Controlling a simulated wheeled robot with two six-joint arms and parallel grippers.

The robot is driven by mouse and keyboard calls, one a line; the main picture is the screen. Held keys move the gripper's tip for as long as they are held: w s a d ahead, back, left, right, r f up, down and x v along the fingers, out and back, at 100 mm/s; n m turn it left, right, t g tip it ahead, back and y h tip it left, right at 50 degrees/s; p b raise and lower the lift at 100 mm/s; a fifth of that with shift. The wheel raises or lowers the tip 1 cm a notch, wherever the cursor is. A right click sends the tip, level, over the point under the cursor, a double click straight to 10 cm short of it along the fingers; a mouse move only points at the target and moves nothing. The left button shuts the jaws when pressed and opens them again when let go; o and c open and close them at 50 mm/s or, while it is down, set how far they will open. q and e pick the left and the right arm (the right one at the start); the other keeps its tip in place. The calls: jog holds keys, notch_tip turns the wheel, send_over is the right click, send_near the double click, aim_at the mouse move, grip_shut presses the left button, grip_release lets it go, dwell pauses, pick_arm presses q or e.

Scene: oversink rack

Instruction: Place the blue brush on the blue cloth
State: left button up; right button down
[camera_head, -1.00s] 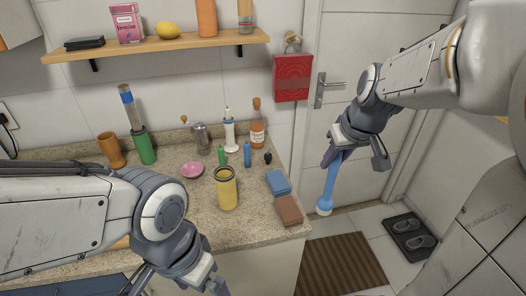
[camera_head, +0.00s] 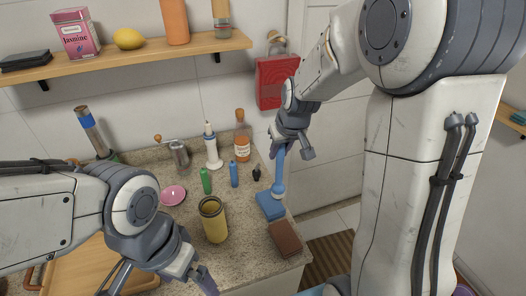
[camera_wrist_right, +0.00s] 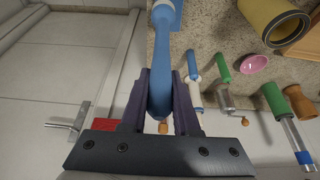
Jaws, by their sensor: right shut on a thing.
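The blue brush (camera_head: 279,172) hangs handle-up from my right gripper (camera_head: 281,148), with its round head just above the blue cloth. From the head view I cannot tell whether the head touches the cloth. My right gripper is shut on the handle; the right wrist view shows the brush (camera_wrist_right: 161,60) between its two dark fingers (camera_wrist_right: 161,100). The blue cloth (camera_head: 268,207) lies on the counter near its right edge, and part of it shows at the top of the right wrist view (camera_wrist_right: 177,16). My left gripper (camera_head: 190,279) is low at the front, its fingertips partly cut off.
A brown sponge-like block (camera_head: 285,239) lies in front of the cloth. An amber bottle (camera_head: 242,141) stands behind.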

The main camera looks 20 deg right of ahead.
jog(key=a+p+x, duration=0.1)
jog(key=x, duration=0.5)
jog(key=shift+a+f, duration=0.2)
jog(key=shift+a, duration=0.05)
jog(key=shift+w+f, duration=0.1)
jog(key=c, duration=0.7)
grip_release()
jog(key=shift+o, duration=0.2)
